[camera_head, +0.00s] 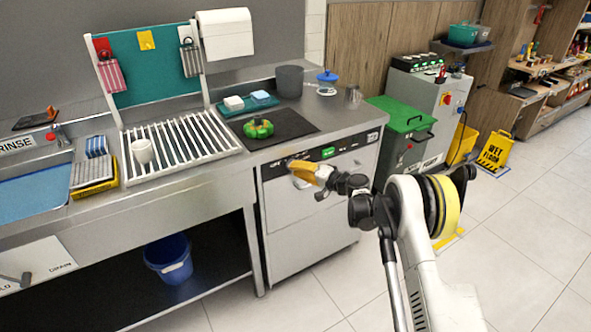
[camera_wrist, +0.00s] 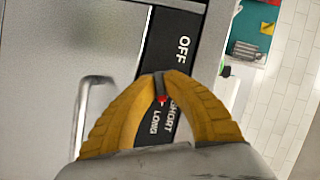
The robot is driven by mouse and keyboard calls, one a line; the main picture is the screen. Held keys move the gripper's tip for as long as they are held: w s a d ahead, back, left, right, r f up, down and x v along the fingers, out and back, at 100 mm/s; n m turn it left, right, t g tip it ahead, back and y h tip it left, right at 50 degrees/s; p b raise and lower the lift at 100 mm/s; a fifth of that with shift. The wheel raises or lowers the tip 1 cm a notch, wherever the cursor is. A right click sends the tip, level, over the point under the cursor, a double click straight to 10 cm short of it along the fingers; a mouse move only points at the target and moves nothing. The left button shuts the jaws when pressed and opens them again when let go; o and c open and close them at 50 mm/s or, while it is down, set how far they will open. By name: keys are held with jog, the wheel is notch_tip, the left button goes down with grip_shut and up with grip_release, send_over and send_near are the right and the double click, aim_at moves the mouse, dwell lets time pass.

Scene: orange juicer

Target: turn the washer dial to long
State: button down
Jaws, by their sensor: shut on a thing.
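The washer (camera_head: 322,206) is the steel machine under the counter, with a dark control strip along its top front. My gripper (camera_head: 302,171) reaches this strip from the front, its yellow fingers over the left part. In the wrist view my gripper (camera_wrist: 160,90) is shut on the washer dial (camera_wrist: 163,98), a small grey knob with a red mark. The fingers cover most of the dial. OFF is printed above it in that picture, SHORT and LONG below it, partly between the fingers. The red mark faces the SHORT and LONG side; I cannot tell which it points at.
A door handle (camera_wrist: 92,90) sticks out left of the fingers in the wrist view. On the counter above are a dark board (camera_head: 290,124) with a green pepper-like thing (camera_head: 258,128) and a dish rack (camera_head: 165,150). Open floor lies in front.

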jog(key=shift+m+y, duration=0.4)
jog(key=shift+m, duration=0.3)
jog(key=c, duration=1.5)
grip_release()
jog(key=shift+a, duration=0.1)
jog(key=v, duration=1.2)
jog(key=shift+s, duration=0.1)
